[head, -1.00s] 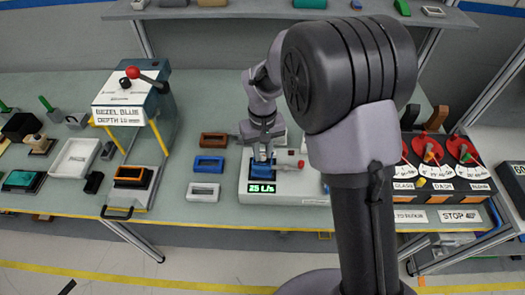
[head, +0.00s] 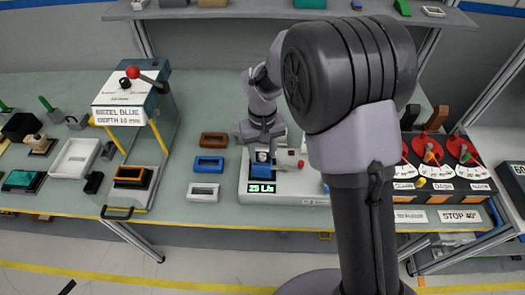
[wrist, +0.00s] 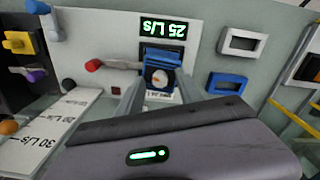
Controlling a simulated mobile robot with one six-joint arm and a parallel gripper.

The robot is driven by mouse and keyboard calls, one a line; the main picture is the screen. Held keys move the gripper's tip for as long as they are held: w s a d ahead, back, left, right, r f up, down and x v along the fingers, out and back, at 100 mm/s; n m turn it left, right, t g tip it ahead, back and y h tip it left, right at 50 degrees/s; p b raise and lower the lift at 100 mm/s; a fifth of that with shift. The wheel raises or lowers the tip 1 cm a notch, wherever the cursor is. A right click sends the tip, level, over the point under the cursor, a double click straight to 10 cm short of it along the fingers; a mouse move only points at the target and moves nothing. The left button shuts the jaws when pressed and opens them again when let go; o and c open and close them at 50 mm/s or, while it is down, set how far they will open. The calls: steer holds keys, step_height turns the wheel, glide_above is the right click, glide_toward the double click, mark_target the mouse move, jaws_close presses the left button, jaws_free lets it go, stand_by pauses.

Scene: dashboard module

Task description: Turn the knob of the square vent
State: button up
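My gripper (wrist: 161,76) is open, one finger on each side of the knob, with gaps visible. I cannot tell how far above the knob the fingertips are. In the head view my gripper (head: 262,148) points down over the vent (head: 262,172).
A red-ended lever (wrist: 105,65) stands close beside the vent. Blue (head: 208,164), white (head: 203,191) and brown (head: 214,140) rectangular frames lie left of the station. A "BEZEL BLUE" press (head: 130,105) stands further left. A panel with red dials (head: 462,150) is at right.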

mark_target(263, 155)
step_height(263, 155, up, 17)
steer(key=p, duration=0.4)
steer(key=shift+r, duration=0.2)
